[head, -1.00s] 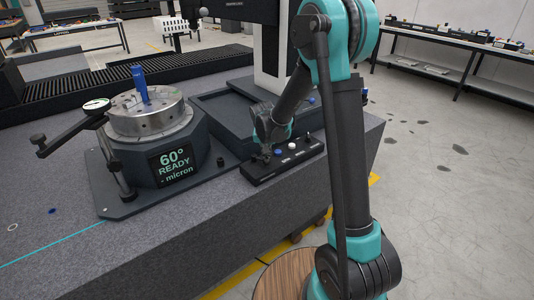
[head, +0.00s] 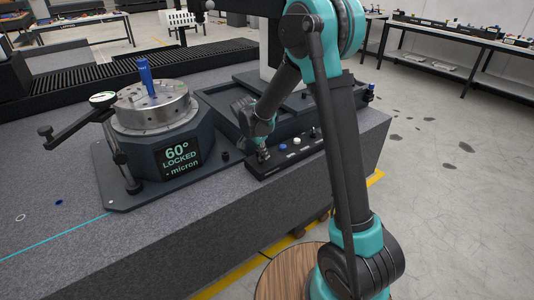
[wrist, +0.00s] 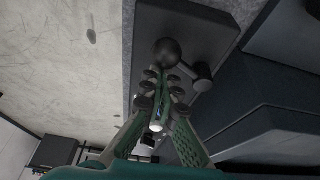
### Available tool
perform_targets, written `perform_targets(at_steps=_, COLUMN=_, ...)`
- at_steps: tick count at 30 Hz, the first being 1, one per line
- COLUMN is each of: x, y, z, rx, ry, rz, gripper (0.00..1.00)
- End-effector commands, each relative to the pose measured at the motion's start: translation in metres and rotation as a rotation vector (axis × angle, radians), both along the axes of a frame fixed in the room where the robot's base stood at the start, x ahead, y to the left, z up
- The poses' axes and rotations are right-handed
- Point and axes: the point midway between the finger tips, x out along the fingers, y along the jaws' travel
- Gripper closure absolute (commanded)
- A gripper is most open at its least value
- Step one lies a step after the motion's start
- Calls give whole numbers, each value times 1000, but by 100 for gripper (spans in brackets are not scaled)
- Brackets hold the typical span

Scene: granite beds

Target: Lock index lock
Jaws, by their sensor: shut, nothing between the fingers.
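The rotary table (head: 155,115) stands on the granite bed with a blue pin (head: 146,76) upright on its round metal plate. Its dark screen (head: 180,158) reads "60° LOCKED - micron". A low black control box (head: 290,160) with several knobs or buttons lies to its right. My gripper (head: 263,154) is shut at the left end of this box. In the wrist view my gripper (wrist: 160,82) points at a black ball knob (wrist: 166,52) on the box, with a short dark stub beside it. Nothing shows between the fingers. I cannot tell whether the fingertips touch the knob.
A blue button (head: 283,147) and a white button (head: 297,141) sit on the box, right of my gripper. A dark tray (head: 225,105) lies behind the box. The granite bed (head: 60,235) is mostly clear at the front left. A dial on an arm (head: 102,98) reaches over the rotary table's left side.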

Motion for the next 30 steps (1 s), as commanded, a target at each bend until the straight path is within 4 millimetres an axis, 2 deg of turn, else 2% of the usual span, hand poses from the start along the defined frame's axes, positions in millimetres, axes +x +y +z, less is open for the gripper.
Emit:
perform_targets(at_steps=16, x=-2, y=7, z=0, rx=0, ry=0, rz=2, gripper=100)
perform_targets(at_steps=30, x=1, y=1, z=1, rx=0, ry=0, rz=1, gripper=100)
